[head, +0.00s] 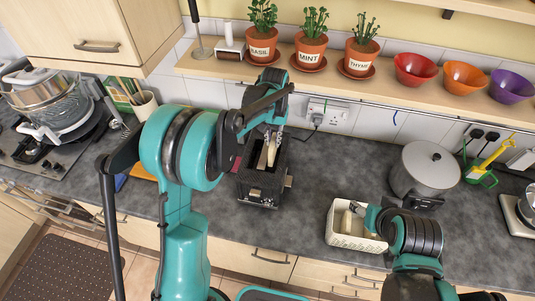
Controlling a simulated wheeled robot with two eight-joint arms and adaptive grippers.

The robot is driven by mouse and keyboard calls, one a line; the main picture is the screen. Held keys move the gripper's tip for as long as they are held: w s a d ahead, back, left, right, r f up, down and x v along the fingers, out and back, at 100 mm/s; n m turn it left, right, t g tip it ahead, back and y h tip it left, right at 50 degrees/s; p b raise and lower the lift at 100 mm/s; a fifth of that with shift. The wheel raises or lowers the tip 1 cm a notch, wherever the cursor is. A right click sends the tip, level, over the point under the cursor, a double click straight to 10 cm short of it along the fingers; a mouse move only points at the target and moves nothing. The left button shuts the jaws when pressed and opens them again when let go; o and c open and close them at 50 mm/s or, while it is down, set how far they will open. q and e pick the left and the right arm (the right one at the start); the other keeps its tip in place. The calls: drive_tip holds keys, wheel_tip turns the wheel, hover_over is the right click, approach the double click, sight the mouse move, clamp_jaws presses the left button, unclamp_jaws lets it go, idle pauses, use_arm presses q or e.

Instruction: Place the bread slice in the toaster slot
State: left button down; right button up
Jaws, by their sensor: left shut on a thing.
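The dark toaster (262,187) stands on the grey counter in the middle of the head view. My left gripper (271,135) is directly above it, pointing down. It is shut on the pale bread slice (263,159), which is seen nearly edge-on and upright at the toaster's top opening. I cannot tell how deep the slice sits in the slot. My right gripper (366,215) is low over a cream basket (350,241) at the right; its fingers are too small and covered to read.
A pale piece, perhaps bread, lies in the basket. A grey pot (424,170) stands to the basket's right. Potted herbs (311,50) and bowls (415,69) line the shelf behind. A wall socket (328,115) is behind the toaster. Counter between toaster and basket is clear.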

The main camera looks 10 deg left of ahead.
use_arm(q)
wheel_tip(320, 180, down, 2)
drive_tip(key=shift+w+d+f, duration=0.1)
drive_tip(key=shift+f, duration=0.1)
wheel_tip(320, 180, down, 4)
drive_tip(key=shift+r, duration=0.1)
drive_tip(key=shift+f, duration=0.2)
drive_tip(key=c, duration=1.5)
unclamp_jaws()
drive_tip(key=shift+r, duration=0.1)
